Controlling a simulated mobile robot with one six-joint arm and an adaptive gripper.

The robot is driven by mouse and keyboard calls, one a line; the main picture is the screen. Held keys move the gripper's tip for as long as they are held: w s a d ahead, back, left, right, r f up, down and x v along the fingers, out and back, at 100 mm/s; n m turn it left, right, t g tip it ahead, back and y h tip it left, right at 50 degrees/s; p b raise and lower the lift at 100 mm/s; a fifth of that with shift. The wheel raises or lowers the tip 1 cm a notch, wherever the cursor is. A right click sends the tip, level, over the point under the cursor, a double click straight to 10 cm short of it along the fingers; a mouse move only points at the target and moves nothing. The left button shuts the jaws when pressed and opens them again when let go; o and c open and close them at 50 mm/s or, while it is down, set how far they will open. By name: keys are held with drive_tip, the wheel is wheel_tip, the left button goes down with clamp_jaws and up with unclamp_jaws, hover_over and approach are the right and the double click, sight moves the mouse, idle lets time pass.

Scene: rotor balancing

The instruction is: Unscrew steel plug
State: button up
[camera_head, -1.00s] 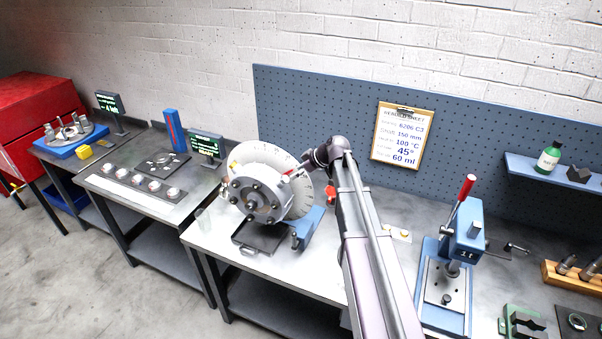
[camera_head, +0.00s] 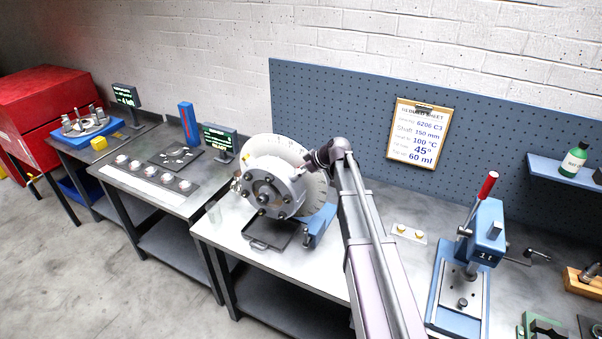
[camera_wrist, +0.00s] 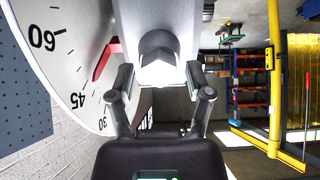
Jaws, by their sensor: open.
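The steel plug (camera_wrist: 158,68) is a bright hex head on a grey housing in the wrist view. My gripper (camera_wrist: 160,84) is open, with one finger on each side of the plug. I cannot tell whether the fingers touch it. In the head view the housing (camera_head: 268,188) is a round grey body with dark bolts, in front of a white dial (camera_head: 318,190). The dial (camera_wrist: 60,60) also shows in the wrist view, with marks 45 and 60 and a red pointer (camera_wrist: 105,60). In the head view my arm hides the fingers and plug.
A black drain tray (camera_head: 268,236) lies below the housing on the bench (camera_head: 310,262). A blue press (camera_head: 462,290) with a red-tipped lever stands to the right. A small plate (camera_head: 408,234) with yellow pieces lies between. A pegboard (camera_head: 350,110) rises behind.

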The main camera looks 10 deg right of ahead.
clamp_jaws()
drive_tip(key=shift+n, duration=0.3)
drive_tip(key=n, duration=1.4)
drive_tip(key=shift+d+n, duration=0.1)
drive_tip(key=shift+n, duration=1.8)
drive_tip(key=shift+n, duration=1.1)
